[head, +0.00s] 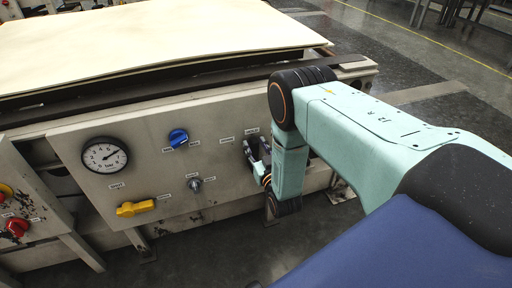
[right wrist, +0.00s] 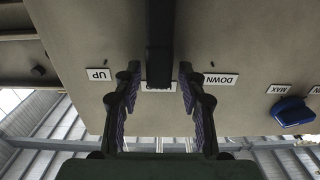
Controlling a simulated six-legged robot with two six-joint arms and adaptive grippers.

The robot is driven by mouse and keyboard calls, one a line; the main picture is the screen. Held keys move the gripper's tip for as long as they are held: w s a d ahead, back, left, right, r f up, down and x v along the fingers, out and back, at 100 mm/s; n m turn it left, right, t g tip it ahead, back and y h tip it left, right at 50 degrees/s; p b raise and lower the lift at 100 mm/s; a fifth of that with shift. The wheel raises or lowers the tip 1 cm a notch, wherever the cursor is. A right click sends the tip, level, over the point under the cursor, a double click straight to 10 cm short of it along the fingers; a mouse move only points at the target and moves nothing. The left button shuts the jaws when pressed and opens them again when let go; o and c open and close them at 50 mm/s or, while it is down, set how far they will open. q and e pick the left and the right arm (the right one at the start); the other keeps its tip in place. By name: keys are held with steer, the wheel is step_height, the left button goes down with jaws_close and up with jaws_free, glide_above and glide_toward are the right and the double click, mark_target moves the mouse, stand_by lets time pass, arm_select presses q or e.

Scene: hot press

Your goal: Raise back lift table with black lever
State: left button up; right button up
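The black lever (right wrist: 160,38) shows in the right wrist view as a dark vertical bar on the cream panel (head: 205,125), between the UP label (right wrist: 98,75) and the DOWN label (right wrist: 221,79). My right gripper (right wrist: 159,72) is open, one finger on each side of the lever's line, with visible gaps and no clear contact. In the head view the right gripper (head: 258,163) is at the panel's right part, and my own arm hides much of the lever. A large pale board (head: 150,42) lies on top of the machine. My left gripper is not in view.
The panel also holds a round gauge (head: 104,156), a blue knob (head: 178,138), a yellow handle (head: 136,208) and a small grey switch (head: 194,184). Red knobs (head: 17,227) sit on another panel at far left. Open floor (head: 420,60) lies behind the arm.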

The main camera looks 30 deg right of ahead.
jaws_close()
